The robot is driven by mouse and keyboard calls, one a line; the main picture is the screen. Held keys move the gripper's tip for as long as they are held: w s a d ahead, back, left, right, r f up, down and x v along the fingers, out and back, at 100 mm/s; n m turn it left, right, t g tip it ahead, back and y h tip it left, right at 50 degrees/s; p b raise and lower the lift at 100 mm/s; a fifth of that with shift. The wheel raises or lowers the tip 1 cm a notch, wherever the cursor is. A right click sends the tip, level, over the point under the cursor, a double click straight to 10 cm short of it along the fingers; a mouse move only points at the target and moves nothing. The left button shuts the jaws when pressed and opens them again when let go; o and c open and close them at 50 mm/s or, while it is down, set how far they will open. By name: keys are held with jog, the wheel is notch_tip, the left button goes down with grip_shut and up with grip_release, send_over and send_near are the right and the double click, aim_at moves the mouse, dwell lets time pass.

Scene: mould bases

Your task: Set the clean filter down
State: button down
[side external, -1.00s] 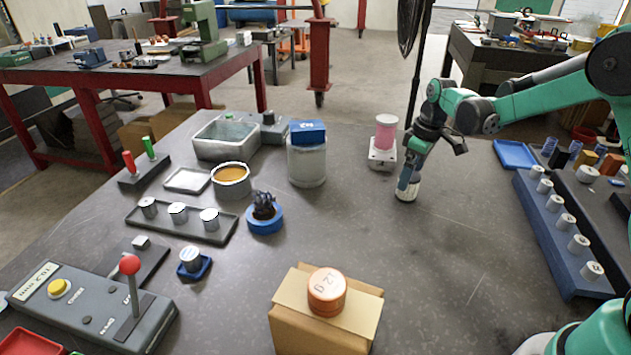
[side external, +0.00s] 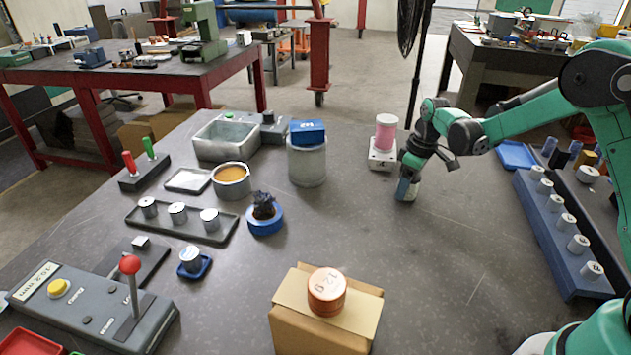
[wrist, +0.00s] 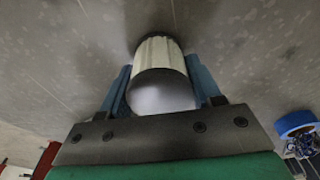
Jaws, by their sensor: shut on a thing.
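The clean filter (wrist: 158,58) is a pale ribbed cylinder with a smooth grey-white end facing the wrist camera. My gripper (wrist: 160,82) is shut on it, with a blue finger against each side. In the side external view my gripper (side external: 408,184) is low over the bare table, right of centre. There the fingers hide most of the filter. A dark shadow hugs the filter's far end in the wrist view, so it is at or very near the tabletop; I cannot tell if it touches.
A pink cylinder on a white stand (side external: 381,160) is just behind and left of my gripper. A blue rack with several white-topped pieces (side external: 550,232) stands right. A cardboard box with an orange weight (side external: 327,292) is in front. Table (side external: 450,255) between is clear.

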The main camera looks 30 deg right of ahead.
jog(key=shift+r, duration=0.1)
notch_tip(320, 180, up, 19)
jog(key=a+r+n, duration=0.1)
jog(key=a+n, duration=1)
jog(key=a, duration=1.6)
jog(key=s+a+n+g, duration=0.1)
jog(key=s+a+n, duration=0.5)
jog(key=a, duration=0.4)
jog(key=s+a+n+g, duration=0.1)
jog(key=s+a+n, duration=0.2)
jog(key=s+a, duration=0.55)
jog(key=shift+y, duration=0.3)
jog(key=f, duration=0.6)
jog(key=w+f, duration=0.1)
jog(key=f, duration=0.6)
jog(key=a+f, duration=0.1)
jog(key=f, duration=0.6)
jog(key=shift+w+a, duration=0.1)
jog(key=shift+w, duration=0.15)
jog(key=shift+f, duration=0.1)
